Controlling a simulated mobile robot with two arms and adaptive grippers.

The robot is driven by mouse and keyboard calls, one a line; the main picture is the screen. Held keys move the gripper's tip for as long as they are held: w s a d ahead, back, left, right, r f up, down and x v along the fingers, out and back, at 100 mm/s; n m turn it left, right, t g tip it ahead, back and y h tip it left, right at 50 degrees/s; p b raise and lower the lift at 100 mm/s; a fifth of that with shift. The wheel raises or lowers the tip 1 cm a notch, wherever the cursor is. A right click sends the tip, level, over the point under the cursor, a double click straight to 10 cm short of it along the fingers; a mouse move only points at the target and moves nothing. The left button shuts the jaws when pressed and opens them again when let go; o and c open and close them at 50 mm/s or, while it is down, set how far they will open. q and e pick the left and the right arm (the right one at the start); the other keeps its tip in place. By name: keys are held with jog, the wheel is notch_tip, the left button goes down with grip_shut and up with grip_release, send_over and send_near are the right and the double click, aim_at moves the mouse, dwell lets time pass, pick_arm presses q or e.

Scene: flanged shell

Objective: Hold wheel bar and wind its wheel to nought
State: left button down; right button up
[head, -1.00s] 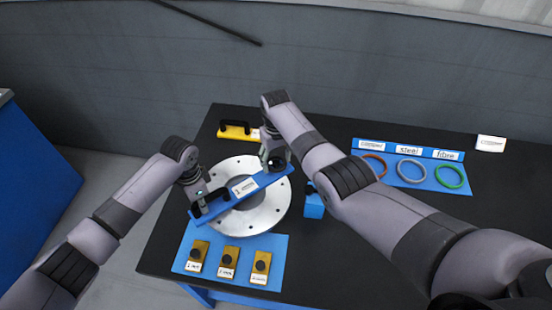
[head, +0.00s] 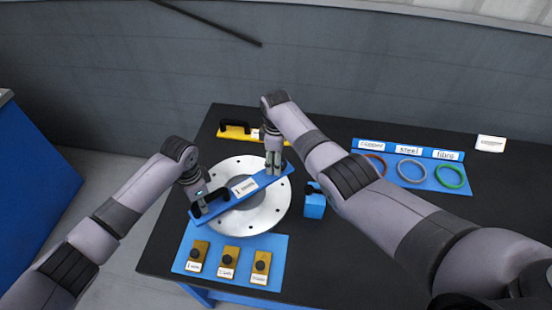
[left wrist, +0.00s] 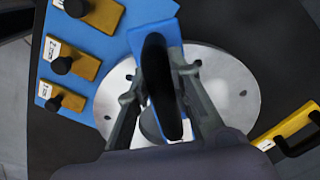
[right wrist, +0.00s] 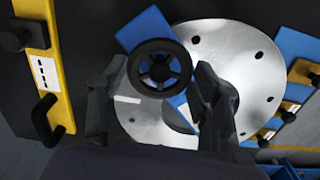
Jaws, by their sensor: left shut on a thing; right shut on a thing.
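The wheel bar (head: 228,201) is a blue bar lying across the round metal flange (head: 265,213), with a small white label. My left gripper (head: 203,203) is shut on its black handle (left wrist: 157,75) at the left end. The black spoked wheel (right wrist: 160,67) is at the bar's other end. My right gripper (head: 273,170) points down there, its fingers on either side of the wheel, shut on it. The fingers largely hide the wheel in the head view. I cannot read any scale or mark for nought.
A yellow bar (head: 238,133) with a black handle lies behind the flange. A blue block (head: 314,206) stands right of it. Several yellow knobbed pieces sit on a blue mat (head: 276,243) in front. Copper, steel and green rings lie on a blue board (head: 449,168) at right.

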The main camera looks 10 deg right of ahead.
jog(key=shift+n, duration=1.6)
jog(key=o, duration=1.2)
jog(key=shift+c, duration=0.2)
notch_tip(320, 180, up, 12)
